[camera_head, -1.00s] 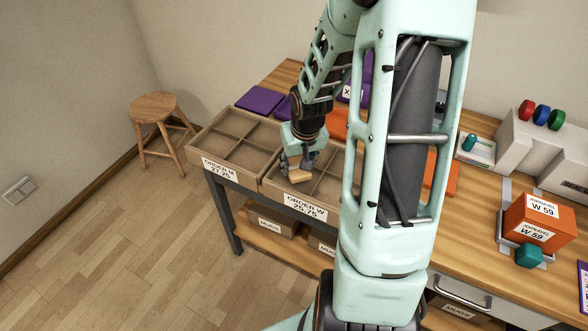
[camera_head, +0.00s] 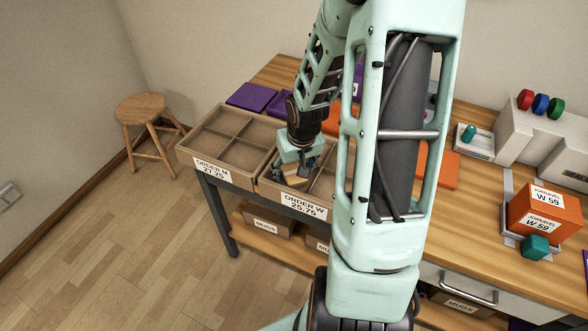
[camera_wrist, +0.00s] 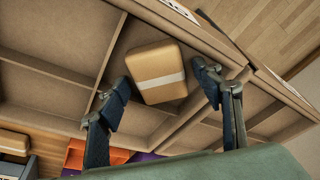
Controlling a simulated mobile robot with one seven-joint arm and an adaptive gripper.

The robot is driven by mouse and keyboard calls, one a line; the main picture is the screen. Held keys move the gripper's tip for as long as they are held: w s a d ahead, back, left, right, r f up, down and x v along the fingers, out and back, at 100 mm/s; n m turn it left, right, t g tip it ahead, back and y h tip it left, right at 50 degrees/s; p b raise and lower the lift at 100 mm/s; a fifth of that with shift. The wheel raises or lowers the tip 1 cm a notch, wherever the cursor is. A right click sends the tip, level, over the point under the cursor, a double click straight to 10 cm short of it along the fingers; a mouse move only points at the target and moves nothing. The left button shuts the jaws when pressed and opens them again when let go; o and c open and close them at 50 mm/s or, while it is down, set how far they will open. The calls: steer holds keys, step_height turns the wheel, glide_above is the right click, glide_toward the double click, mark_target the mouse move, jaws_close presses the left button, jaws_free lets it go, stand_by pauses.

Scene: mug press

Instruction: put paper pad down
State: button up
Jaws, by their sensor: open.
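The paper pad is a tan block with a white band (camera_wrist: 157,72). In the wrist view it lies in a compartment of a divided cardboard tray, close to the tray's front wall. In the head view the pad (camera_head: 294,180) shows partly under my gripper, in the front left compartment of the ORDER W tray (camera_head: 302,204). My gripper (camera_wrist: 161,82) is open, with one finger on each side of the pad. In the wrist view both fingers look apart from it. In the head view my gripper (camera_head: 298,170) is low over the tray, and my arm hides the tray's right part.
The ORDER M tray (camera_head: 211,171) stands to the left, its compartments empty. Purple pads (camera_head: 252,96) lie behind it. An orange box marked W 59 (camera_head: 543,210) stands on the right of the bench. A wooden stool (camera_head: 141,108) stands at the left.

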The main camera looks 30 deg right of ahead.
mark_target(298, 181)
steer(key=shift+r, duration=0.1)
steer(key=shift+r+p, duration=0.3)
steer(key=p+v, duration=0.3)
steer(key=v, duration=0.8)
steer(key=shift+r, duration=0.25)
steer(key=shift+s, duration=0.1)
